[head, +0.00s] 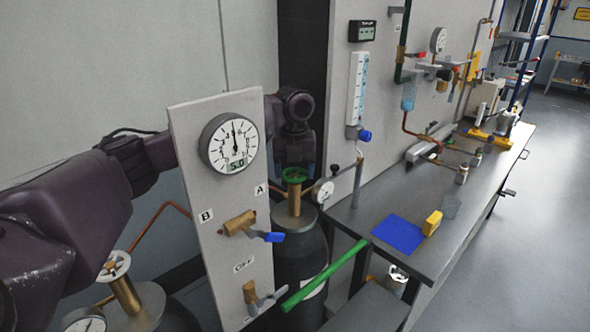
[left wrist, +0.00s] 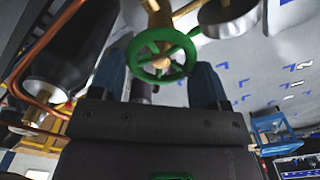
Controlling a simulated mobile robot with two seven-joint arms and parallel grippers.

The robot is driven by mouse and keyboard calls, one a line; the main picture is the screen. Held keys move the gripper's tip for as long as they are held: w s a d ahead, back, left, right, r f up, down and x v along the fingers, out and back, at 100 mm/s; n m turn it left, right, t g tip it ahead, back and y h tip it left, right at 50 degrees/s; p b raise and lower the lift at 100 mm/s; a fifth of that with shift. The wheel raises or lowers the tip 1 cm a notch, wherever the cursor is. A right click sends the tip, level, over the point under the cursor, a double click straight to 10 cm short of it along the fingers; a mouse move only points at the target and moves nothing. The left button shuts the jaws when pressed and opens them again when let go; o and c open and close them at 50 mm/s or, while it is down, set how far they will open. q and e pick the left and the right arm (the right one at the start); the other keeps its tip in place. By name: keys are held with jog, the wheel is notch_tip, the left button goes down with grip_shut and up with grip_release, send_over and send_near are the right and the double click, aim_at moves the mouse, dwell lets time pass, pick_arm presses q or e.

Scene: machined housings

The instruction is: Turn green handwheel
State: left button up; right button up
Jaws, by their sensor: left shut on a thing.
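The green handwheel (head: 294,175) sits on a brass valve stem on top of a dark gas cylinder (head: 300,262), behind the gauge panel. It also shows in the left wrist view (left wrist: 160,38), with its rim and spokes clear. My left gripper (head: 294,160) points down at the wheel from above. In the left wrist view its two blue-grey fingers (left wrist: 158,75) stand on either side of the wheel and are shut on its rim. Exact finger contact is partly hidden. My right gripper is not in view.
The grey panel (head: 185,120) with a round gauge (head: 228,144) and two brass valves stands in front, close to my left arm. A second cylinder with a pale handwheel (head: 114,266) is at lower left. A workbench (head: 350,208) and a green bar (head: 325,275) lie to the right.

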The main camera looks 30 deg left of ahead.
aim_at(293, 174)
pick_arm(q)
jog(key=m, duration=0.6)
jog(key=shift+a, duration=0.15)
jog(key=shift+m, duration=0.3)
jog(key=o, duration=0.9)
notch_tip(293, 174, up, 11)
jog(key=shift+f+b, duration=0.1)
jog(key=shift+b, duration=0.45)
